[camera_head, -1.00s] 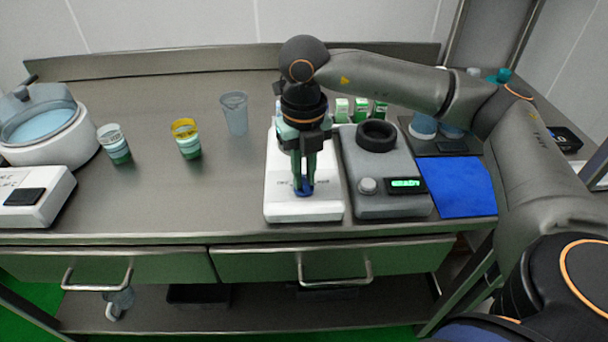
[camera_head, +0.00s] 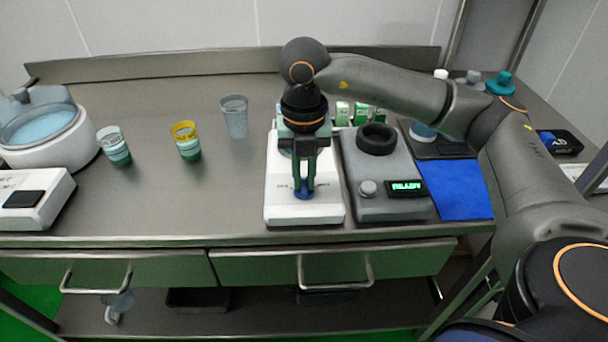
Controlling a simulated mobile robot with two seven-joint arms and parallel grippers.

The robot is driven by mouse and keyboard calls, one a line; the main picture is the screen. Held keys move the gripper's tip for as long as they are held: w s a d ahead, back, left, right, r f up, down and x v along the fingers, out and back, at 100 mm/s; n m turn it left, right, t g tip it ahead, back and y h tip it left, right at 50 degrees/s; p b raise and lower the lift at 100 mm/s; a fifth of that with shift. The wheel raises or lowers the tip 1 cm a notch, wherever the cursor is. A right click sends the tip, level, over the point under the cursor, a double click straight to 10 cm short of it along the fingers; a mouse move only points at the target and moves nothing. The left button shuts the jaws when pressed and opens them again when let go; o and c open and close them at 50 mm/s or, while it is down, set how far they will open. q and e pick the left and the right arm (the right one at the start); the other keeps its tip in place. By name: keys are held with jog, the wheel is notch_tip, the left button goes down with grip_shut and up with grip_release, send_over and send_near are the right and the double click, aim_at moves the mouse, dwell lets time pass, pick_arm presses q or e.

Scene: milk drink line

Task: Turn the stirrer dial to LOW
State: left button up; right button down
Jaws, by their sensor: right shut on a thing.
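The stirrer (camera_head: 280,205) is a white flat-bodied device on the steel bench, near the front edge. Its blue dial (camera_head: 303,194) sits at the front of its top face. My right gripper (camera_head: 303,186) points down over the stirrer, with its fingers shut on the blue dial. The fingers hide much of the dial and part of the printed marks beside it, so I cannot read its setting. My left gripper is not in view.
Right of the stirrer stands a grey device (camera_head: 390,170) with a round black holder and a lit green display. A blue mat (camera_head: 458,188) lies further right. Cups (camera_head: 186,142) and a clear beaker (camera_head: 235,117) stand left, with free bench between.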

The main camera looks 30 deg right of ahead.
aim_at(304, 182)
jog(key=c, duration=0.9)
grip_release()
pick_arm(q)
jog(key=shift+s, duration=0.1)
pick_arm(e)
jog(key=shift+o, duration=0.2)
pick_arm(q)
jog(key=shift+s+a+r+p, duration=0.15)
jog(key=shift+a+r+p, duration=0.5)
jog(key=shift+p, duration=0.45)
pick_arm(e)
notch_tip(304, 182, up, 13)
jog(key=shift+f, duration=0.2)
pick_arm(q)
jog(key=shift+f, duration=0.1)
